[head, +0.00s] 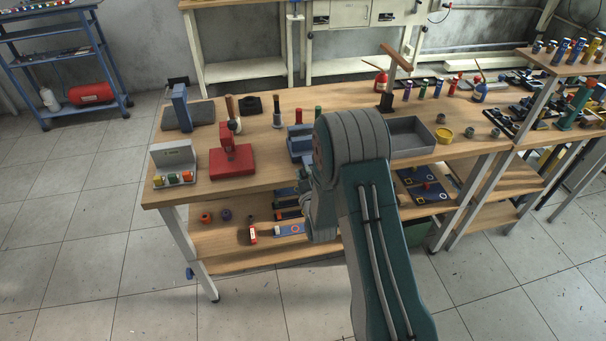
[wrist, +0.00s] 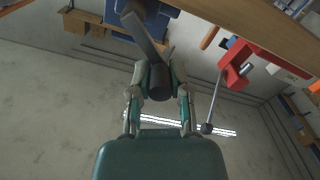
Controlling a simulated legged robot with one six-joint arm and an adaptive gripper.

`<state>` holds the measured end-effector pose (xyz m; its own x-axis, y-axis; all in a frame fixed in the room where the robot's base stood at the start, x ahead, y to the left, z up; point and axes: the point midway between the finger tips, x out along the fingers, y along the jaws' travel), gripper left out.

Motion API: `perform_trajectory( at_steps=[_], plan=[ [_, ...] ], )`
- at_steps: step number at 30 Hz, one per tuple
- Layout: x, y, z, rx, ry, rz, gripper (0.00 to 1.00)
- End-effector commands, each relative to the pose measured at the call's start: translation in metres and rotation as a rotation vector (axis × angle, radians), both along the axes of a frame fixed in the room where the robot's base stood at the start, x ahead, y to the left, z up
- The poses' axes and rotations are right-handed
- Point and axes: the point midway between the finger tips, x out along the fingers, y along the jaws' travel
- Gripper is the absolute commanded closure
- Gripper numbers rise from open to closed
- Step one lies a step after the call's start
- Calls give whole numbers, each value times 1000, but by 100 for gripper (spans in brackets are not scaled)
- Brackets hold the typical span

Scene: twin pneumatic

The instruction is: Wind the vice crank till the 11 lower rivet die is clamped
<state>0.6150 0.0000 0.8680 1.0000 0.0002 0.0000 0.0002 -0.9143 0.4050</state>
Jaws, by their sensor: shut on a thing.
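The blue vice (head: 298,142) stands near the front edge of the workbench, partly behind my arm in the head view. Its blue body (wrist: 140,18) also shows at the top of the wrist view. The grey crank arm (wrist: 143,35) slants down from it to a dark round handle (wrist: 160,82). My gripper (wrist: 160,88) is shut on this crank handle, one finger on each side. In the head view my arm hides the crank and the fingertips. I cannot make out the 11 lower rivet die or whether it sits between the jaws.
A red press (head: 232,160) stands left of the vice; its red body (wrist: 235,62) and grey lever (wrist: 214,100) hang close right of my gripper in the wrist view. A grey tray (head: 428,143) is to the right. A lower shelf (head: 225,258) holds small parts.

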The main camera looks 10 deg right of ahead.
Motion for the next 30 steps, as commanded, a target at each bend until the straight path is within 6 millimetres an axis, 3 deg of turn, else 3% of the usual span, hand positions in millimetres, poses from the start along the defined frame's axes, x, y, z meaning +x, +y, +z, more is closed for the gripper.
perform_trajectory(
  at_steps=[30],
  plan=[
    [0,-29,12,686,4,-4,100]
  ],
)
